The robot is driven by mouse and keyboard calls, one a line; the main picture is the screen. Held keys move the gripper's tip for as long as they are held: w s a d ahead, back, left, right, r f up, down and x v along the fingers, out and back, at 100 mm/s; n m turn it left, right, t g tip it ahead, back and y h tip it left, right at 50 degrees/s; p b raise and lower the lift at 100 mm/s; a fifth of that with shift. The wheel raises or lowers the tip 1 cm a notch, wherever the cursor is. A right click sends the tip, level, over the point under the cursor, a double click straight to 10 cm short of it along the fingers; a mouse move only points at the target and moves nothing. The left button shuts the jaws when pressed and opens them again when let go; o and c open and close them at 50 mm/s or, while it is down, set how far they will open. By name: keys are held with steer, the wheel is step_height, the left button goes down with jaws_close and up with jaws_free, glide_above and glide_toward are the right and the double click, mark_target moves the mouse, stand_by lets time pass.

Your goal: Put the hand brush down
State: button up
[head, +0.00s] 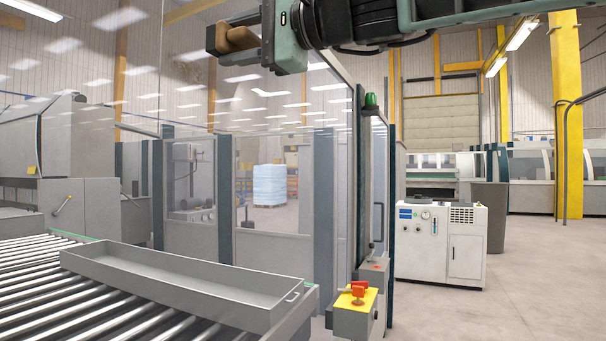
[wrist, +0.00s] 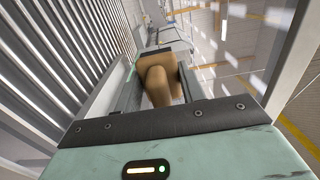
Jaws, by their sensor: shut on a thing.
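The hand brush (head: 236,39) shows as a brown block with a handle, at the top of the head view. My gripper (head: 228,38) is shut on it and holds it up in the air, in front of the clear guard panel. In the wrist view the tan wooden brush (wrist: 157,84) sits between the jaws, its rounded handle end toward the camera. Its bristles are not visible in either view.
A roller conveyor (head: 35,258) at the lower left carries a long grey tray (head: 180,282). A yellow control box with a red switch (head: 356,296) stands beside it. A white cabinet (head: 437,243) stands at right. The floor at lower right is clear.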

steer(key=shift+p+x, duration=0.4)
steer(key=shift+x, duration=0.8)
steer(key=shift+d, duration=0.15)
